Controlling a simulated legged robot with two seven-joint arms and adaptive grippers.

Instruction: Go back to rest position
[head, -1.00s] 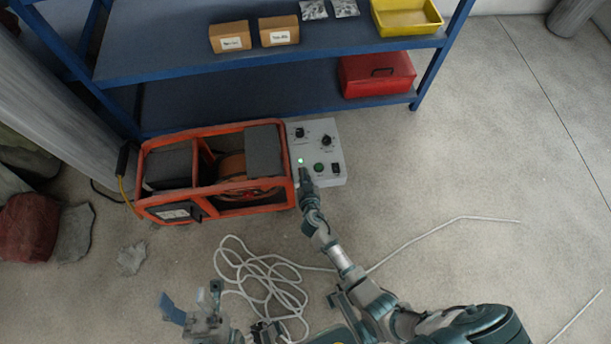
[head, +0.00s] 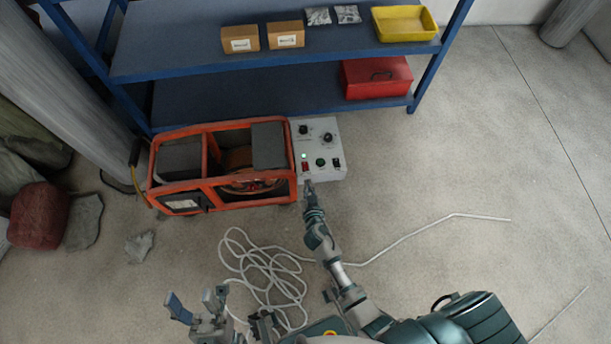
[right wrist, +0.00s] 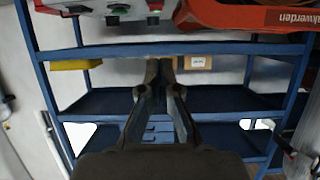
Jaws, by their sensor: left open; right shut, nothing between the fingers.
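My right gripper (head: 310,188) is shut and empty, at the front edge of the grey control box (head: 325,130); I cannot tell whether it touches the box. The right wrist view shows its two fingers (right wrist: 160,72) together, with nothing between them. The control box has dark knobs, a green button, switches and a lit green lamp. My left gripper (head: 195,305) is open and empty above the floor at the bottom left of the head view.
An orange-framed machine (head: 222,203) stands left of the control box. A blue shelf (head: 200,60) behind holds cardboard boxes, a yellow tray (head: 403,36) and a red case (head: 376,78). A white cable (head: 245,262) lies coiled on the floor. The floor at right is mostly clear.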

